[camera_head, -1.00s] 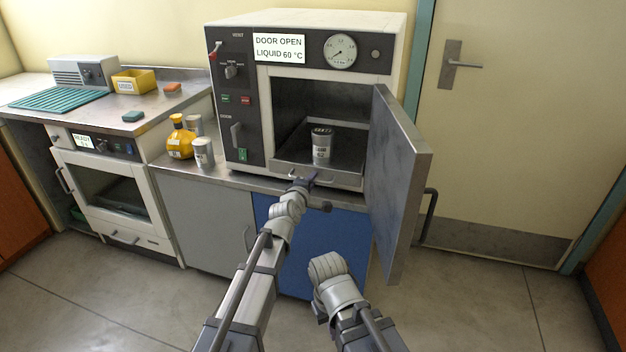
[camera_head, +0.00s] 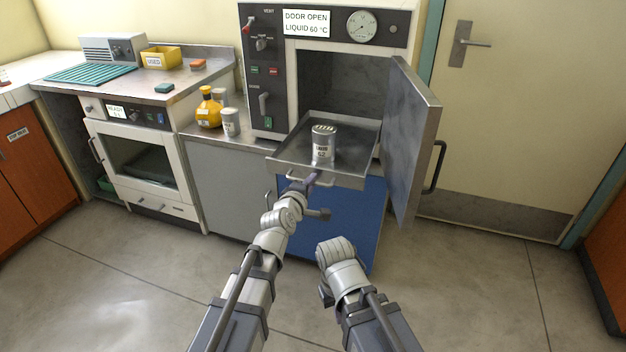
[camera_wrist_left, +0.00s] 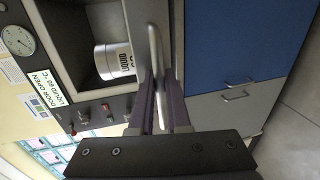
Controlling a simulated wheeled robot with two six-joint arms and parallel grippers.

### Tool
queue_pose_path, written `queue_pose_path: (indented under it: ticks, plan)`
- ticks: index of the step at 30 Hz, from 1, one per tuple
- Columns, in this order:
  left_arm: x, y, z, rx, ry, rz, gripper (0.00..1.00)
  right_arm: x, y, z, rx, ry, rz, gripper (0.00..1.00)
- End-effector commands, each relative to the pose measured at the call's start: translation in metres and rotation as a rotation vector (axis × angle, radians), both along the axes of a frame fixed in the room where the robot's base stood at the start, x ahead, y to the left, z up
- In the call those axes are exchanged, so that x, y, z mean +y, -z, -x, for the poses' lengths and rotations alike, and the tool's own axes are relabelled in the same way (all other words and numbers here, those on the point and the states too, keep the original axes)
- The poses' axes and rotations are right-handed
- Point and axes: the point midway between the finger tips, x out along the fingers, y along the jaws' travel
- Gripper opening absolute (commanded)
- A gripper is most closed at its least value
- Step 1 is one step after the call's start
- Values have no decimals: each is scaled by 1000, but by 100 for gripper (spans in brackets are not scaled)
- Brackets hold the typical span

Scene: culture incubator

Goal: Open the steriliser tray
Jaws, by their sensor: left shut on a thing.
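The steriliser (camera_head: 265,70) stands on the counter with its door (camera_head: 415,145) swung open to the right. Its display reads "DOOR OPEN LIQUID 60 °C". The metal tray (camera_head: 355,160) is slid out of the chamber, past the counter's front edge. A grey labelled can (camera_head: 323,147) stands upright on it. My left gripper (camera_head: 312,181) is shut on the tray's front handle (camera_head: 324,181); the left wrist view also shows the handle (camera_wrist_left: 157,75) between the fingers (camera_wrist_left: 160,112). My right arm is low in front; its fingertips are hidden.
A yellow flask (camera_head: 208,112) and another can (camera_head: 231,122) stand left of the steriliser. A second oven (camera_head: 140,160) is further left, under a bench with a yellow bin (camera_head: 160,57). The open door bounds the tray's right side. The floor in front is clear.

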Motion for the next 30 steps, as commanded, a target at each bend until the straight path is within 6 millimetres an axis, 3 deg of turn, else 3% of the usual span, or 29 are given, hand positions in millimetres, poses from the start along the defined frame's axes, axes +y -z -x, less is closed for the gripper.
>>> queue_pose_path:
  ticks: [9,10,13,23,30]
  plan:
    - [0,0,0,-1,0,0,0,0,0,0,0,0,0,0]
    - [0,0,0,-1,0,0,17,0,0,0,0,0,0,0]
    - [0,0,0,-1,0,0,27,0,0,0,0,0,0,0]
    - [1,-1,2,-1,0,0,27,0,-1,0,0,0,0,0]
    - [6,-7,22,-1,-1,0,27,0,-7,0,0,0,0,0]
